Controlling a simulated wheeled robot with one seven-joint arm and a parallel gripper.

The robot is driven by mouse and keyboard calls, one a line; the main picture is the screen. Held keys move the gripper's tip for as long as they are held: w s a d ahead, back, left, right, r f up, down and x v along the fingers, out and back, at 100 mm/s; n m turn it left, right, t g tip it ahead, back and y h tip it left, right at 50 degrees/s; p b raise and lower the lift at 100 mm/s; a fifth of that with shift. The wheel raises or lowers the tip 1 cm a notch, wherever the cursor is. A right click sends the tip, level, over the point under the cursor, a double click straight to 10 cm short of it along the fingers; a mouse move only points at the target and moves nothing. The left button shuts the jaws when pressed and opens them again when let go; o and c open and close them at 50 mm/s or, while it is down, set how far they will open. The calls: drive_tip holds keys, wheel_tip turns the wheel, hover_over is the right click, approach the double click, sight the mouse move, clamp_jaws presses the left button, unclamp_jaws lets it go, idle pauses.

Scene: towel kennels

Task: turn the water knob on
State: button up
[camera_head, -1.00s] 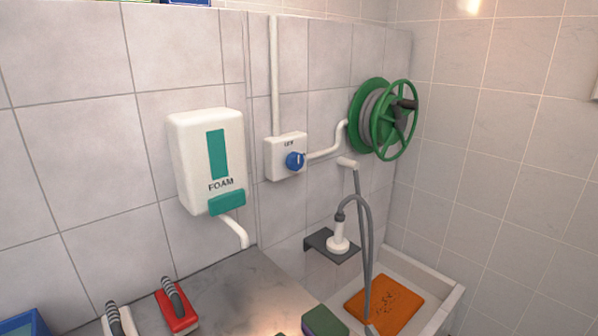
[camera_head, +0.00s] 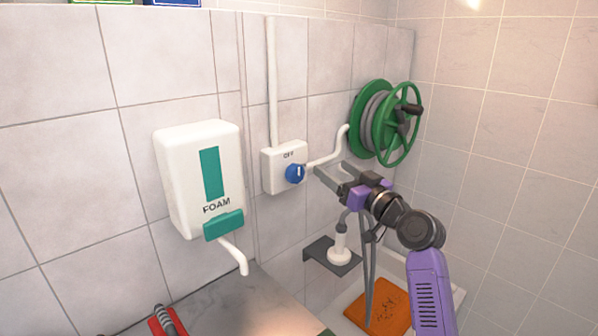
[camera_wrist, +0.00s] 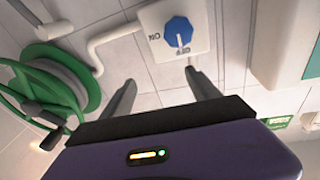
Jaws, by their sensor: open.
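The blue water knob (camera_head: 295,174) sits on a white wall box (camera_head: 272,170) with the word OFF above it. In the wrist view the knob (camera_wrist: 179,32) shows ahead of the fingers at the top, its pale pointer line towards the OFF label. My gripper (camera_head: 328,178) is to the right of the knob in the head view, with its fingers reaching towards the wall. In the wrist view my gripper (camera_wrist: 158,85) is open and empty, its two fingers apart. The fingertips appear clear of the knob.
A green hose reel (camera_head: 385,122) hangs on the wall above right of my gripper. A white foam dispenser (camera_head: 198,175) is at the left. A black shelf (camera_head: 330,256) with a white spray head (camera_head: 340,244) is below. An orange mat (camera_head: 385,306) lies in the basin.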

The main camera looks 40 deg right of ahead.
sight(299, 176)
drive_tip(key=shift+w+a+f+n+g+y+p, duration=0.25)
drive_tip(key=shift+w+a+f+n+y, duration=0.3)
drive_tip(key=shift+w, duration=1.05)
drive_tip(key=shift+w+a+f+n+g+y+p, duration=0.15)
drive_tip(key=shift+w+a+f+n+y+p, duration=0.45)
drive_tip(key=shift+w, duration=0.95)
drive_tip(key=shift+w+a+f+n+g+y+p, duration=0.1)
drive_tip(key=shift+w+a+f+n+g+y, duration=0.35)
drive_tip(key=shift+w, duration=1.15)
drive_tip(key=shift+a+f+t, duration=0.2)
drive_tip(key=shift+f+t, duration=0.05)
drive_tip(key=shift+c, duration=0.4)
drive_tip(key=c, duration=1.3)
drive_tip(key=shift+m, duration=0.3)
